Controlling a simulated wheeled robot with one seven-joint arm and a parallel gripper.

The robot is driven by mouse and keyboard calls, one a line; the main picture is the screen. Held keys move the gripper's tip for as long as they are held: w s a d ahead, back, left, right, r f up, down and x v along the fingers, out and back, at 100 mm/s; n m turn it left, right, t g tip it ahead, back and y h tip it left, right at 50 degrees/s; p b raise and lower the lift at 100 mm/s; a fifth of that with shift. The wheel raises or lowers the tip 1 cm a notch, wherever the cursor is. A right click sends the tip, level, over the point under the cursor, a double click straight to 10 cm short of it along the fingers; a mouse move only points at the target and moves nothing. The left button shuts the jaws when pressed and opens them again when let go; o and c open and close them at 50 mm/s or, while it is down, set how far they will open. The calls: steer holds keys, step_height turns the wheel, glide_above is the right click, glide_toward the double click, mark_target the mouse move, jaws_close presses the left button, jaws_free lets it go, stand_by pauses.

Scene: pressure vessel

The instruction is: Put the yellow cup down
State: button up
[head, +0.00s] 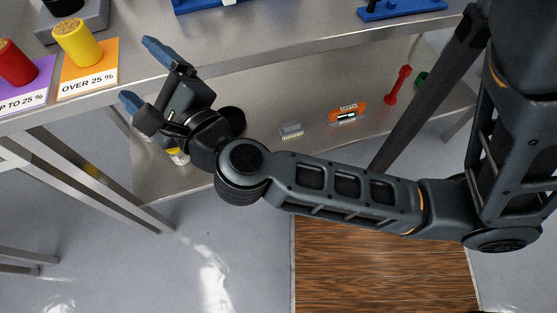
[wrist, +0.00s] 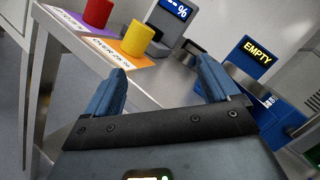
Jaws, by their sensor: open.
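The yellow cup (head: 77,42) stands on the orange card marked "OVER 25 %" (head: 88,80) on the steel table; its top shows a brownish, grainy fill. It also shows in the wrist view (wrist: 137,38), upright on the same card. My gripper (head: 142,72) is open and empty, near the table's front edge, to the right of the cup and apart from it. In the wrist view the two blue fingertips (wrist: 162,78) are spread wide, with bare table between them and the cup beyond the left finger.
A red cup (head: 16,63) stands on a purple card (head: 28,88) to the left. A scale with a percent display (wrist: 173,10) is behind the yellow cup. A blue unit reading "EMPTY" (wrist: 250,58) stands to the right. The steel table (head: 235,45) is bare between them.

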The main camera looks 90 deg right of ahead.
steer(key=s+a+f+n+y, duration=0.2)
steer(key=s+a+n+y, duration=0.2)
steer(key=n, duration=0.8)
steer(key=s+a+f+n+y, duration=0.2)
steer(key=s+a+n+y, duration=0.2)
steer(key=s+n, duration=0.5)
steer(key=s+a+f+n+y, duration=0.2)
steer(key=s+a+n+y, duration=0.2)
steer(key=n, duration=1)
steer(key=s+y, duration=0.1)
steer(key=s, duration=0.2)
steer(key=shift+f+n, duration=0.3)
steer(key=shift+s+r, duration=0.1)
steer(key=shift+r+p, duration=0.5)
steer(key=shift+p, duration=0.05)
